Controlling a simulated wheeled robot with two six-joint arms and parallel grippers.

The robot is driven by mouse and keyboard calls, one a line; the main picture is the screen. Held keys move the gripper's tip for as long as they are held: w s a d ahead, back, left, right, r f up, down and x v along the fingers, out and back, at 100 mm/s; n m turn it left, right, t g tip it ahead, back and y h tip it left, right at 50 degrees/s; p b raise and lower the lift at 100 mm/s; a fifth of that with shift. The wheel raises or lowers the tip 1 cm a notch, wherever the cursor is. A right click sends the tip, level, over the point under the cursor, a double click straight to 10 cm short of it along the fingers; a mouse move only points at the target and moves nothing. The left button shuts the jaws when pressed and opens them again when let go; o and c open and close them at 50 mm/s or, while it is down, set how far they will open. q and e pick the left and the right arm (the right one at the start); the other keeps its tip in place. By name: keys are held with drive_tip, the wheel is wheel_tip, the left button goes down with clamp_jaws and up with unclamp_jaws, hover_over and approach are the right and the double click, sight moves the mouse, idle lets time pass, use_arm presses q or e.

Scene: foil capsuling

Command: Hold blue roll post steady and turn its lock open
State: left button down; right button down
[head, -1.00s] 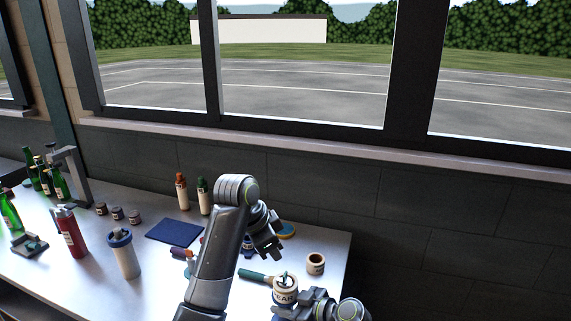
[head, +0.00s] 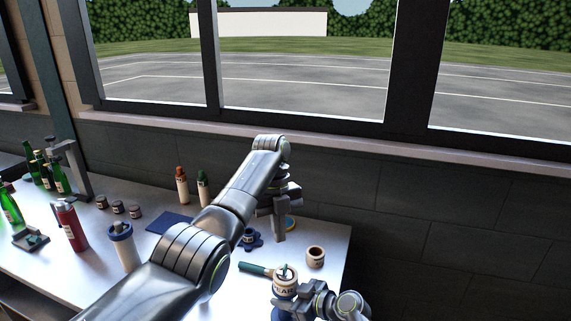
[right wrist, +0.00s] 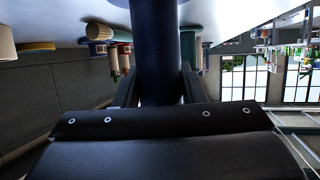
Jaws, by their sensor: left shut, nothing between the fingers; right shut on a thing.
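The blue roll post (head: 278,314) stands at the front right of the table in the head view. A cream roll with dark lettering (head: 284,288) is around its upper part. A small teal piece (head: 285,272) sticks up at its top; I cannot tell how its lock is turned. My right gripper (head: 297,303) is shut on the post from the right. The post (right wrist: 155,50) rises between its fingers in the right wrist view. My left gripper (head: 279,228) is shut and empty, pointing down above the table behind the post, apart from it.
A green-handled tool (head: 252,267) lies left of the post. A small cream roll (head: 315,257) stands to its right. A blue knobbed piece (head: 252,239) is behind.

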sight(280, 271)
use_arm(q)
drive_tip(key=shift+s+a+f+m+g, duration=0.15)
drive_tip(key=shift+f+m, duration=0.45)
drive_tip(key=shift+f, duration=1.05)
drive_tip(key=shift+s+a+f+m+g, duration=0.15)
drive_tip(key=shift+f+m, duration=0.45)
drive_tip(key=shift+f, duration=1)
drive_tip(key=shift+s+d, duration=0.35)
drive_tip(key=shift+d, duration=0.15)
drive_tip(key=shift+w+a, duration=0.1)
drive_tip(key=shift+w+a, duration=0.15)
drive_tip(key=shift+w, duration=0.1)
drive_tip(key=shift+r, duration=3.05)
